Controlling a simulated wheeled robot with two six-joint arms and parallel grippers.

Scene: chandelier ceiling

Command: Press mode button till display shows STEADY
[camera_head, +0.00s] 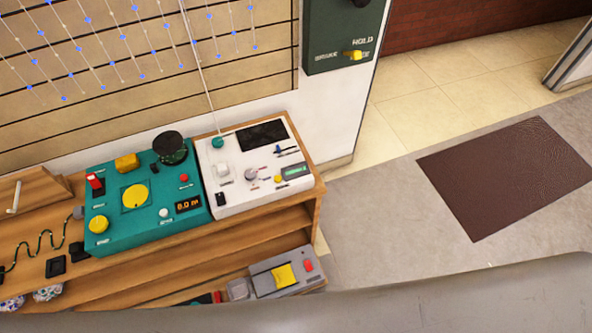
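A white control panel (240,199) sits on the wooden shelf unit. Labels are too small to tell which is the mode button. Neither gripper is in view.
A grey box (262,284) with yellow and red controls sits on a lower shelf. Strings of blue beads (120,50) hang at the upper left. Floor with a brown mat (505,175) lies open at right.

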